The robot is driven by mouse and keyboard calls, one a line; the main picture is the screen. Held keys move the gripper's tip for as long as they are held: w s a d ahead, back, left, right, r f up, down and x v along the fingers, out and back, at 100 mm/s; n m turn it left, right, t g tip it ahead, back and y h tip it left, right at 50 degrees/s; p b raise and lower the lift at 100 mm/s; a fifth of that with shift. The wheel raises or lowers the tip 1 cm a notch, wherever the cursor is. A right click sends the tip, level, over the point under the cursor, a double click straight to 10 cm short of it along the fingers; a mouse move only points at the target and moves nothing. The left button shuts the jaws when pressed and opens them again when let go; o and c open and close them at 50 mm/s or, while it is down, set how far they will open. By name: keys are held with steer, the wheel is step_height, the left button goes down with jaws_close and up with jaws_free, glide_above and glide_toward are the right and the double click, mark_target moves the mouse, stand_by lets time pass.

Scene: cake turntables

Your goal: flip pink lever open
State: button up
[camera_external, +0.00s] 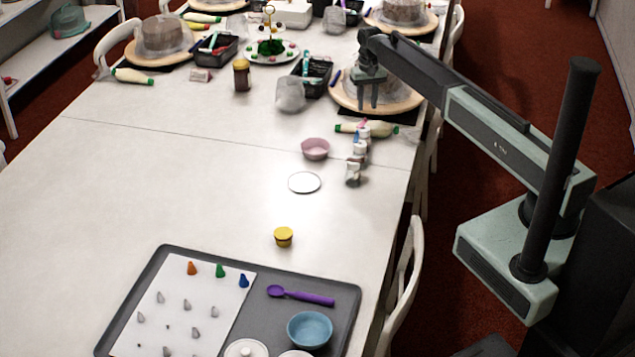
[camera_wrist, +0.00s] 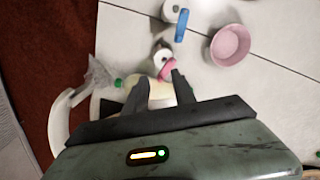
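The pink lever (camera_wrist: 166,69) sits on top of a small white bottle (camera_wrist: 161,56) in the wrist view, just beyond my fingertips. In the external view this bottle (camera_external: 364,133) is the farthest of a short row, and its lever is too small to make out clearly. My gripper (camera_wrist: 159,77) is open, with a gap between its two dark fingers and nothing held. The right fingertip appears close to the lever; I cannot tell whether it touches. In the external view my gripper (camera_external: 368,93) hangs above the table edge near the wooden turntable.
A bottle with a blue lever (camera_wrist: 181,25) stands close by. A pink bowl (camera_wrist: 230,45) is to the right. A green-capped piping bag (camera_external: 352,128) lies beside the bottles. A turntable (camera_external: 400,105) is behind. The table's middle left is clear.

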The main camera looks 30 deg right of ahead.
mark_target(362, 123)
steer(key=shift+w+d+r+p, duration=0.2)
steer(key=shift+w+d+r, duration=0.2)
steer(key=shift+w, duration=0.25)
steer(key=shift+w+d+r+p, duration=0.2)
steer(key=shift+w+d+r, duration=0.15)
steer(key=shift+w, duration=0.25)
step_height(362, 123, down, 8)
steer(key=b, duration=0.8)
steer(key=shift+a, duration=0.1)
steer(key=shift+r, duration=0.1)
jaws_close()
